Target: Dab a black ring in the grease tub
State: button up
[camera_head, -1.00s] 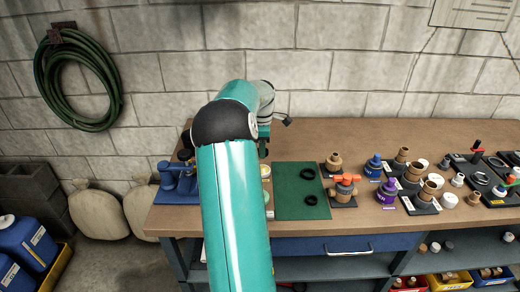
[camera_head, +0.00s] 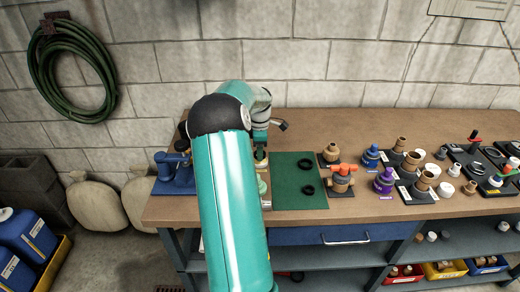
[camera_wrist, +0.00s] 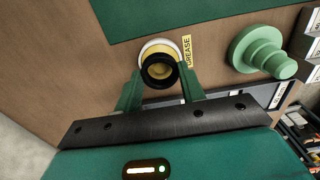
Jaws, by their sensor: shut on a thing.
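My gripper (camera_wrist: 160,90) is shut on a black ring (camera_wrist: 145,76), held between its two green fingers in the wrist view. The grease tub (camera_wrist: 177,44), a white-rimmed round tub with yellow grease, sits just beyond the ring, beside a yellow label reading GREASE (camera_wrist: 187,50). The ring overlaps the tub in the picture; I cannot tell whether it touches the grease. In the head view my gripper (camera_head: 261,158) is at the tub, left of the green mat (camera_head: 285,196), and the held ring is hidden there. Two other black rings (camera_head: 305,163) (camera_head: 308,190) lie on the mat.
A pale green stepped plug (camera_wrist: 262,50) stands near the tub. A blue vise (camera_head: 174,178) is at the bench's left. Right of the mat stand an orange-handled valve (camera_head: 342,178), blue and purple fittings and several brown pipe pieces. The bench's back strip is clear.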

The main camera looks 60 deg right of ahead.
jog(key=shift+f, duration=0.55)
dwell(1.7)
jog(key=shift+r, duration=3.55)
